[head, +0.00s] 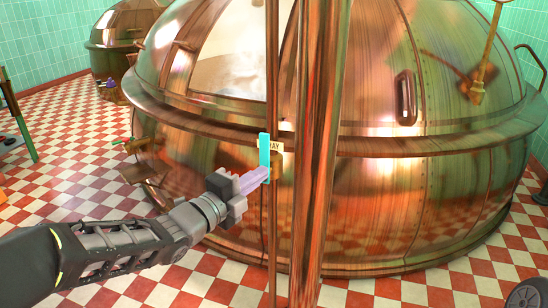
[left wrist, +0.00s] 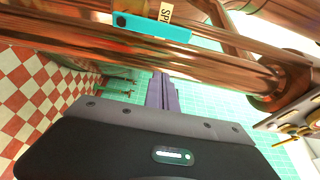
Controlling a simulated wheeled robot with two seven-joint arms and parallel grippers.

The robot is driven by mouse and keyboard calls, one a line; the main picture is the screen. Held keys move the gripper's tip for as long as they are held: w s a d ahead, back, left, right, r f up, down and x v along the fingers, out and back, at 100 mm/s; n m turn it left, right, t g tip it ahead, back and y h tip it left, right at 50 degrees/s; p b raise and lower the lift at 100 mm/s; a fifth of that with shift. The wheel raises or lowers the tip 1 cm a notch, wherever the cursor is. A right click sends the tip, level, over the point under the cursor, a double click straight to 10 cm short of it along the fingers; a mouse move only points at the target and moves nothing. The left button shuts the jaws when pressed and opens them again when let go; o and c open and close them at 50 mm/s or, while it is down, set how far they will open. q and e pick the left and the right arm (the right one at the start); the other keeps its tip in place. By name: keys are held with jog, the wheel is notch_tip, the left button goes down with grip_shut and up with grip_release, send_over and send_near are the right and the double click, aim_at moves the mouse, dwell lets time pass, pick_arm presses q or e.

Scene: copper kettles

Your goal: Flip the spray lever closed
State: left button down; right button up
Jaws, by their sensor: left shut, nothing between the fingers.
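The spray lever (head: 264,158) is a turquoise bar beside a thin copper pipe in front of the large kettle. In the head view it stands upright, roughly along the pipe. A cream label (head: 275,146), partly hidden, reads "...AY". In the left wrist view the lever (left wrist: 152,27) lies along the copper pipe, with the label (left wrist: 165,12) behind it. My left gripper (head: 264,174) is shut and empty, its pale purple fingers pointing at the lever's lower end. The fingertips (left wrist: 162,76) look close to the pipe; I cannot tell whether they touch the lever. My right gripper is not in view.
A thick copper pipe (head: 316,200) stands just right of the thin one. The large copper kettle (head: 420,190) fills the space behind. A smaller kettle (head: 120,35) is at the back left. The red and white tiled floor (head: 75,165) is largely open at left.

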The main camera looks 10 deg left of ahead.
aim_at(268, 156)
pick_arm(q)
jog(key=shift+w+d, duration=0.1)
jog(key=w+p, duration=0.1)
jog(key=w, duration=0.8)
jog(key=shift+w, duration=0.25)
jog(key=shift+f, duration=0.1)
dwell(0.6)
